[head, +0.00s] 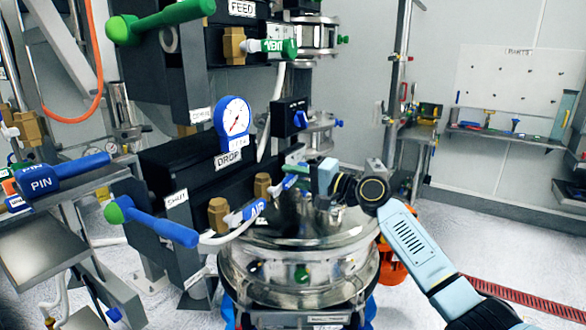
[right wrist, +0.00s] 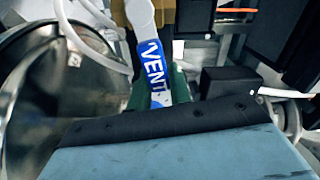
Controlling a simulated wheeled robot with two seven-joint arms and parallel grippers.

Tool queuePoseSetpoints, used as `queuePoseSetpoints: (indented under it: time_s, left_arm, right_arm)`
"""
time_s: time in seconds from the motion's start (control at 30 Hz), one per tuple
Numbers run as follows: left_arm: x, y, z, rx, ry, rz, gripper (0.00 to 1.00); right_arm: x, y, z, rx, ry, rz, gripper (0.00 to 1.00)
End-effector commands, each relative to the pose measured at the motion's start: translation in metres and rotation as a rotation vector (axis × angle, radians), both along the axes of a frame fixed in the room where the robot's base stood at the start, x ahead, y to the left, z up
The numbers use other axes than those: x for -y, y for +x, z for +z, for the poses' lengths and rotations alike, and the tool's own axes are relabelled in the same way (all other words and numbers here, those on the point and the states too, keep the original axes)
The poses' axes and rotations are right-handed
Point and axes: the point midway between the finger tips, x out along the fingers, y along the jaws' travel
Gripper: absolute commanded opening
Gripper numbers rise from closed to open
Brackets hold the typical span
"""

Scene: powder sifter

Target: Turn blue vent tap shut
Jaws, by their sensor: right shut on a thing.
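The blue vent tap (head: 289,182) is a blue lever marked VENT on a brass valve body (head: 262,186), on the lower black block in the head view. My right gripper (head: 298,171) reaches it from the right, above the round metal lid. In the right wrist view, the blue lever (right wrist: 154,67) runs down between the green fingers of my right gripper (right wrist: 160,92), which is shut on the lever's end. The gripper partly hides the lever in the head view. My left gripper is not in view.
A blue AIR tap (head: 244,213) sits just left of the vent tap, over the metal vessel lid (head: 300,228). A green-tipped blue handle (head: 150,222) juts out further left. A dial gauge (head: 233,119) is above. A green vent tap (head: 277,46) is higher up.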

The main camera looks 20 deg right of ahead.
Motion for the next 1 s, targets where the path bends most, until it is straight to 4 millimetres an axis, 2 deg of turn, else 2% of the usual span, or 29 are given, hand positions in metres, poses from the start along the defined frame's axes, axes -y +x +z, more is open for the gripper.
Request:
queuePoseSetpoints:
  time_s: [0.37,0.93,0.97,1.0]
  left_arm:
    - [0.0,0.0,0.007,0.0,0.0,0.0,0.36]
    - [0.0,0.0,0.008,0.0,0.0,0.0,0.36]
    - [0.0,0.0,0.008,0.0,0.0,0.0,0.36]
    - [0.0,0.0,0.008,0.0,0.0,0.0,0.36]
  right_arm:
    - [0.001,0.001,-0.012,-0.105,0.133,0.0,0.0]
    - [0.001,0.001,-0.015,-0.123,0.155,0.0,0.0]
    - [0.001,0.001,-0.015,-0.123,0.155,0.0,0.22]
    - [0.001,0.001,-0.015,-0.123,0.154,0.0,0.28]
